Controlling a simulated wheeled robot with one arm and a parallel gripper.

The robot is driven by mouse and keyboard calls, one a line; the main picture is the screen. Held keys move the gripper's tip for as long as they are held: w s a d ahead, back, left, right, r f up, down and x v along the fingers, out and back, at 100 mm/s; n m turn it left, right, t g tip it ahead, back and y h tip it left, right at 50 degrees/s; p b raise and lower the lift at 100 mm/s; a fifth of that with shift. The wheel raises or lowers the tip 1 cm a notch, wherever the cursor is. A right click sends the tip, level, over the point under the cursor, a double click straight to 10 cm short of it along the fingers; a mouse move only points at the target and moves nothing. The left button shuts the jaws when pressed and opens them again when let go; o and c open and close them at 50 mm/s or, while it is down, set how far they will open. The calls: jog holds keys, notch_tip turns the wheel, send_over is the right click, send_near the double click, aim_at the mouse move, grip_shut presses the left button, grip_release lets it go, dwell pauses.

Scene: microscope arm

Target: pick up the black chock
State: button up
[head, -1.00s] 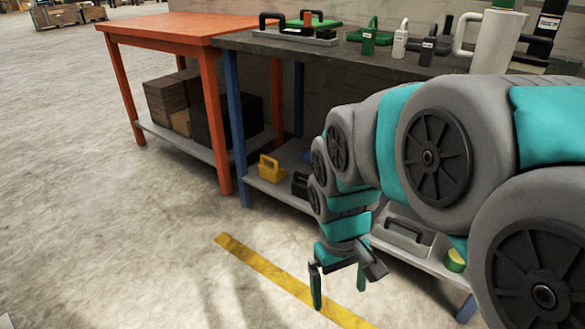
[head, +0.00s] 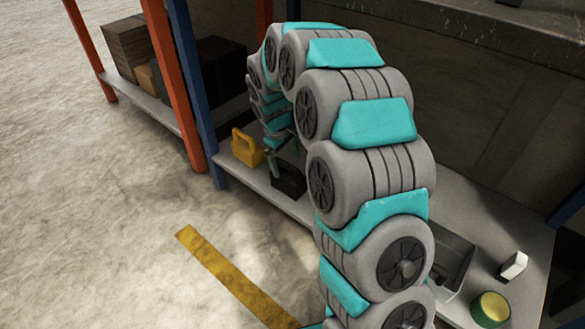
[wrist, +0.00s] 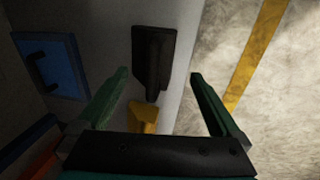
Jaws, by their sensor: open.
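The black chock (head: 288,182) sits on the lower shelf near its front edge, right of a yellow chock (head: 246,148). In the wrist view the black chock (wrist: 153,58) lies beyond my fingertips, roughly between their lines. My gripper (wrist: 158,75) is open and empty. The yellow chock (wrist: 143,117) shows partly between the fingers, closer to the palm in the picture. In the head view my gripper (head: 279,150) hangs over the shelf just behind the black chock, partly hidden by my arm. Whether it touches anything cannot be told.
A blue object (wrist: 50,65) lies to the left on the grey shelf. A grey tray (head: 452,262), a white block (head: 513,265) and a green and yellow round item (head: 490,309) are at the shelf's right. A blue table leg (head: 197,85) stands left of the chocks.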

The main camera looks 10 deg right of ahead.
aim_at(288, 176)
jog(key=shift+w+f, duration=0.4)
jog(key=shift+w+d+f, duration=0.1)
jog(key=shift+d+f, duration=0.05)
jog(key=shift+f, duration=0.2)
jog(key=f, duration=0.2)
jog(key=f+b, duration=0.1)
jog(key=f, duration=0.3)
jog(key=shift+w+d+f, duration=0.3)
jog(key=shift+w+d, duration=0.05)
jog(key=shift+w, duration=0.05)
grip_shut()
jog(key=shift+r, duration=0.1)
